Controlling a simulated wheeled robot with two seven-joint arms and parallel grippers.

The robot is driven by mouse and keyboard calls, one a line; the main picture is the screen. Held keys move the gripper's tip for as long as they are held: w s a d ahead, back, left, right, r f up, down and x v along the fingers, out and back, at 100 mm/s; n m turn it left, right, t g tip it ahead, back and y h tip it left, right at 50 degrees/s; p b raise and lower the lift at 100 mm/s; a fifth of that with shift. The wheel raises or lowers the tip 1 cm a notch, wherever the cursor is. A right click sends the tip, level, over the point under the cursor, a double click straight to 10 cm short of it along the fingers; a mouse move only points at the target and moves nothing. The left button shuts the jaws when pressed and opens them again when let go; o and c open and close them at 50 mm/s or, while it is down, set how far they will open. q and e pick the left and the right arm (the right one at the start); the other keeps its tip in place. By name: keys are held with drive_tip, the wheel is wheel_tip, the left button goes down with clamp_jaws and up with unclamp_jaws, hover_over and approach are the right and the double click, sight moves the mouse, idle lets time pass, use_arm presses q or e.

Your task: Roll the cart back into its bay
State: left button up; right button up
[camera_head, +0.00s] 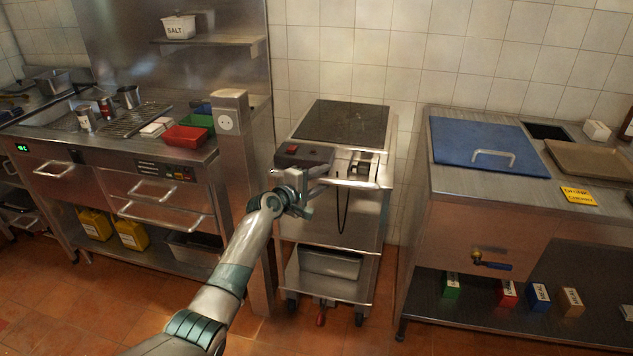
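The cart (358,215) is a steel unit on casters with a dark flat top (345,122), standing between the left counter's post and the right counter. Its rear is close to the tiled wall. A handle bar (355,183) runs across its front below the top, and a black cable hangs down the front. A red pedal (320,318) shows low between the front casters. My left gripper (312,192) is at the left end of the handle bar. Whether its fingers are closed around the bar is too small to tell. My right gripper is out of view.
A steel post with a socket (229,121) stands close on the cart's left. The right counter (500,215), with a blue lid (487,143), stands right of the cart across a narrow gap. A dark box with a red switch (303,155) sits at the cart's front left corner. Floor in front is clear.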

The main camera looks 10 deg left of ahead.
use_arm(q)
drive_tip(key=shift+s, duration=0.1)
